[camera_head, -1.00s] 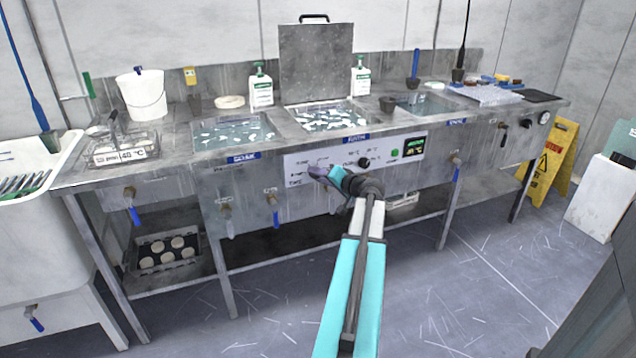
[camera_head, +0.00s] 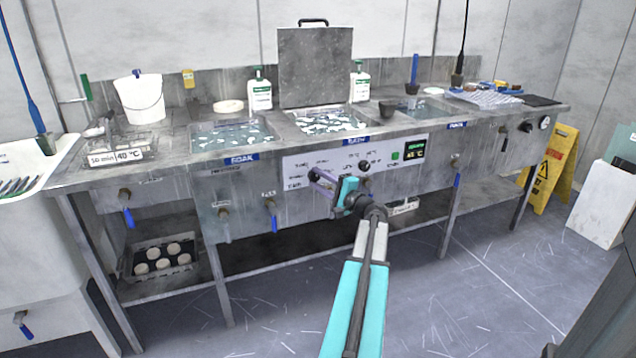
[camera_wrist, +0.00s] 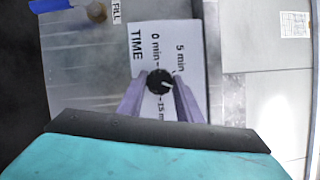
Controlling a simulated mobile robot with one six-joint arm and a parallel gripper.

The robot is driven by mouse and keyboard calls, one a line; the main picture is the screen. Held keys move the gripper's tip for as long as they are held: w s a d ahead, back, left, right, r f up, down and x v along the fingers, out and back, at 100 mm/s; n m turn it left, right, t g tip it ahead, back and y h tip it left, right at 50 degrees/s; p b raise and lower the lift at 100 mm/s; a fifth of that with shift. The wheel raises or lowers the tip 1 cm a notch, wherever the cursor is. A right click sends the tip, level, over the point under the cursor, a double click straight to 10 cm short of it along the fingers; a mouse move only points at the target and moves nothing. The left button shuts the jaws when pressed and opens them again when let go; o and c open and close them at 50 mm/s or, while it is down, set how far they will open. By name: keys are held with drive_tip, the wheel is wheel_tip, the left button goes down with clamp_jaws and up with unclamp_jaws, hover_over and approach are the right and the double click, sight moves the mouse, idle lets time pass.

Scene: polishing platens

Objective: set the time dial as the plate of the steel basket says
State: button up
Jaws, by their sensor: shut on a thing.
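The steel basket (camera_head: 120,140) stands on the left of the bench. Its white plate (camera_head: 115,157) seems to read 10 min and 40 °C, though the first number is blurred. The black time dial (camera_wrist: 159,82) shows in the wrist view between the fingers of my gripper (camera_wrist: 159,94), which is shut on it. Its white mark points right and slightly down, between the 5 min and 15 min labels. A finger covers part of the scale there. In the head view my gripper (camera_head: 322,182) is at the left of the white control panel (camera_head: 338,162).
A second black knob (camera_head: 365,165), a green button (camera_head: 395,156) and a lit display (camera_head: 415,149) are to the right on the panel. Blue-handled taps (camera_head: 273,218) jut out below the bench front. A yellow wet-floor sign (camera_head: 553,170) stands at right.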

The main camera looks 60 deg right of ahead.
drive_tip(key=shift+w+m, duration=0.1)
drive_tip(key=shift+m, duration=0.4)
drive_tip(key=o, duration=1)
drive_tip(key=shift+o, duration=0.2)
drive_tip(key=p+v, duration=0.1)
drive_tip(key=v, duration=1.3)
drive_tip(key=shift+f, duration=0.2)
drive_tip(key=shift+w+a, duration=0.1)
